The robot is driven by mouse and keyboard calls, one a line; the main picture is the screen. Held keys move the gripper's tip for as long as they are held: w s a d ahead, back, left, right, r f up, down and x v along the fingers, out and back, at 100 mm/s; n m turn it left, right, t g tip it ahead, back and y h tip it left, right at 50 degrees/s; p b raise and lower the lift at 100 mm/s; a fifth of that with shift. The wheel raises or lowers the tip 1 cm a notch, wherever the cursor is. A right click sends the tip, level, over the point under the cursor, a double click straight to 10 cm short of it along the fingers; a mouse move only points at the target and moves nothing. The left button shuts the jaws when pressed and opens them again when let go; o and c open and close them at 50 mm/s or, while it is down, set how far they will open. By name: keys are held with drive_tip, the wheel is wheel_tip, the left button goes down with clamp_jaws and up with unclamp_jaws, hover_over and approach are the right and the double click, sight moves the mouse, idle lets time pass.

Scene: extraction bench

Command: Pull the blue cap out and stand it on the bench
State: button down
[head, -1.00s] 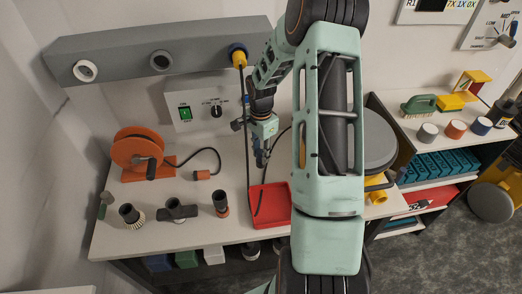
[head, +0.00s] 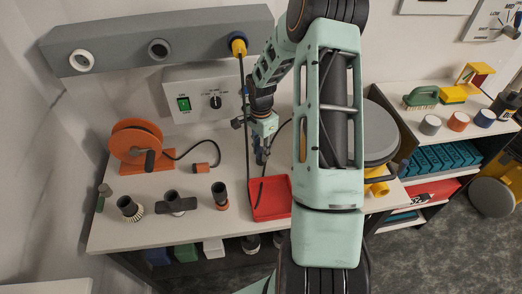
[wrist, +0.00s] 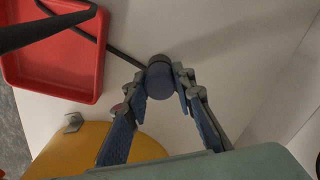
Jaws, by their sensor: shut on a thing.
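My gripper (head: 263,158) points down over the bench, just behind the red tray. In the wrist view, its two blue-padded fingers (wrist: 160,88) close on a short dark blue-grey cylinder, which looks like the blue cap (wrist: 159,80). The cap sits between the fingertips with its round end showing. The bench lies behind it; whether the cap touches the bench cannot be told. In the head view the cap is too small and hidden to make out.
The red tray (head: 284,199) is close by, with a dark hose hanging into it from the yellow fitting (head: 239,47). Several dark fittings, one of them the orange-banded one (head: 220,196), stand to the left. An orange reel (head: 135,141) is behind them. Pale bench shows around my gripper.

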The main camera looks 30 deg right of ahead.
drive_tip(key=shift+f, duration=0.25)
drive_tip(key=c, duration=1.5)
unclamp_jaws()
drive_tip(key=shift+r, duration=0.1)
drive_tip(key=shift+c, duration=0.2)
wheel_tip(320, 180, up, 8)
drive_tip(key=shift+f, duration=0.25)
